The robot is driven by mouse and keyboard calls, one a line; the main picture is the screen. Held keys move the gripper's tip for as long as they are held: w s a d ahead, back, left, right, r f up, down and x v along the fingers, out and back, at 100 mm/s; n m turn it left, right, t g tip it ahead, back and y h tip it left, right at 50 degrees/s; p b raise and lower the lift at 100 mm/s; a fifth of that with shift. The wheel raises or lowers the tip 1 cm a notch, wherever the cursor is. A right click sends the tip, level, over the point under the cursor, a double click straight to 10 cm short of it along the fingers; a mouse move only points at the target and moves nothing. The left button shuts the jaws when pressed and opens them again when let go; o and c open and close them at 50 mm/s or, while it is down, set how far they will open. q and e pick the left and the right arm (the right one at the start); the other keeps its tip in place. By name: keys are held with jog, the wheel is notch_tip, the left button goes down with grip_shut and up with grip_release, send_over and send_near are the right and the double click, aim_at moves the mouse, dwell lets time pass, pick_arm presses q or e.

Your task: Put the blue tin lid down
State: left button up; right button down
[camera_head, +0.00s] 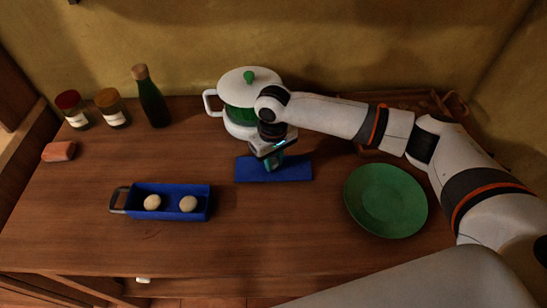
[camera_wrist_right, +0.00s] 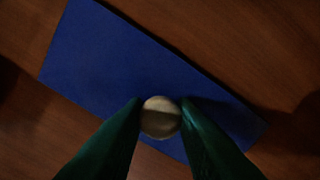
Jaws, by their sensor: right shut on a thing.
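The blue tin lid (camera_head: 296,170) is a flat blue rectangle at or just above the wooden counter, in the middle of the head view. My right gripper (camera_head: 273,164) comes down over it. In the right wrist view the fingers are shut on the lid's pale round knob (camera_wrist_right: 160,117), with the blue lid (camera_wrist_right: 115,65) spread beneath. I cannot tell whether the lid touches the wood. The open blue tin (camera_head: 178,215) stands to the left with two pale round things inside and a dark handle on its left end. My left gripper is not in view.
A white pot (camera_head: 248,78) with a green-knobbed lid stands behind my gripper. A green plate (camera_head: 386,200) lies to the right. Two jars, a dark bottle (camera_head: 150,101) and a reddish block (camera_head: 59,151) stand at the left.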

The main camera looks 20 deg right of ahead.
aim_at(273, 161)
jog(key=c, duration=1.2)
grip_release()
jog(key=shift+f, duration=0.1)
notch_tip(273, 161, up, 12)
jog(key=shift+r+b, duration=0.15)
jog(key=shift+b, duration=0.4)
